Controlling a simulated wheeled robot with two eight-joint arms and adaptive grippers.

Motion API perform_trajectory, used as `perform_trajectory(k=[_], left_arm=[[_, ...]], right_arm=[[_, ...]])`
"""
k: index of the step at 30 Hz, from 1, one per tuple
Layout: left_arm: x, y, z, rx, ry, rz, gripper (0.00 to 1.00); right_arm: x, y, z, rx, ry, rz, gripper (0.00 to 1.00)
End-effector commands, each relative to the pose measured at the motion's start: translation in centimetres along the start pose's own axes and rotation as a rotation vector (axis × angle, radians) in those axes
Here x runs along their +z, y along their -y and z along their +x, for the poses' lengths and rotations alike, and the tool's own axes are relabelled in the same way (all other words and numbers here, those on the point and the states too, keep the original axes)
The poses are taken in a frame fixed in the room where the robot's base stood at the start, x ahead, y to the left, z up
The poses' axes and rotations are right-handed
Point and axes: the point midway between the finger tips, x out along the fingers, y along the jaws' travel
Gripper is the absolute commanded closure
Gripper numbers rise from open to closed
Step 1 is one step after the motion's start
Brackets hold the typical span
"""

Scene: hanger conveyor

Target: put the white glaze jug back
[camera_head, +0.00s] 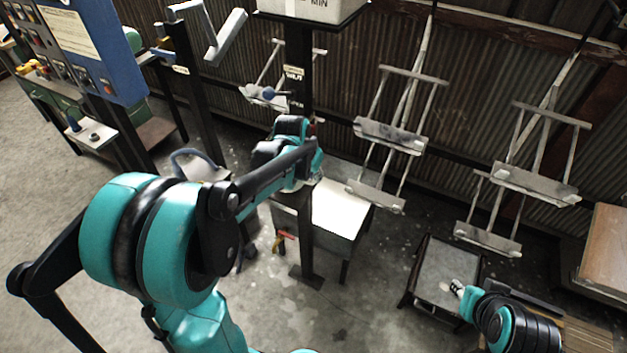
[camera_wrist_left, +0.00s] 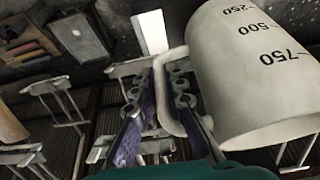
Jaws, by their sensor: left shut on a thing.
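The white glaze jug (camera_wrist_left: 255,75) fills the right side of the left wrist view, with marks 250, 500 and 750 upside down in the picture. Its handle (camera_wrist_left: 163,100) stands between the fingers of my left gripper (camera_wrist_left: 170,80), which is shut on it. In the head view my left arm reaches to the middle of the scene. There its wrist hides the gripper, and I cannot make out the jug. My right gripper (camera_head: 457,288) is small at the lower right, by a low grey-topped table, and its jaws are unclear.
A dark post (camera_head: 300,225) with a white container (camera_head: 310,8) on its top shelf stands by my left wrist. A white-topped table (camera_head: 338,208) is behind it. Metal hangers (camera_head: 390,133) hang to the right. A blue control panel (camera_head: 90,45) is at upper left. Open floor lies front centre.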

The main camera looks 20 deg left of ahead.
Motion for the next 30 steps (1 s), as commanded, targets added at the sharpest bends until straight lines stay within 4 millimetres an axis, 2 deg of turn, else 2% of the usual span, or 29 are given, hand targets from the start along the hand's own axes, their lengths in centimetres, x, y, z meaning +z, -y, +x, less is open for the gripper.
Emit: perform_trajectory(k=[1, 3, 14, 15, 17, 26, 30], left_arm=[[0.4, 0.0, 1.0, -0.001, -0.001, 0.0, 1.0], [0.6, 0.0, 1.5, -0.001, -0.001, 0.0, 1.0], [0.7, 0.0, 1.8, -0.001, -0.001, 0.0, 1.0], [0.7, 0.0, 1.8, 0.0, 0.0, 0.0, 0.8], [0.7, 0.0, 1.7, -0.001, 0.0, 0.0, 0.68], [0.7, 0.0, 1.6, 0.0, 0.0, 0.0, 0.68], [0.5, 0.0, 0.4, -0.001, 0.0, 0.0, 0.68]], right_arm=[[0.4, 0.0, 0.5, 0.0, 0.0, 0.0, 0.69], [0.5, 0.0, 0.7, 0.0, 0.0, 0.0, 0.69], [0.6, 0.0, 0.8, 0.0, 0.0, 0.0, 0.69], [0.5, 0.0, 0.7, 0.0, 0.0, 0.0, 0.69], [0.5, 0.0, 0.7, 0.0, 0.0, 0.0, 0.69], [0.5, 0.0, 0.6, 0.0, 0.0, 0.0, 0.69], [0.1, 0.0, 0.2, 0.0, 0.0, 0.0, 0.69]])
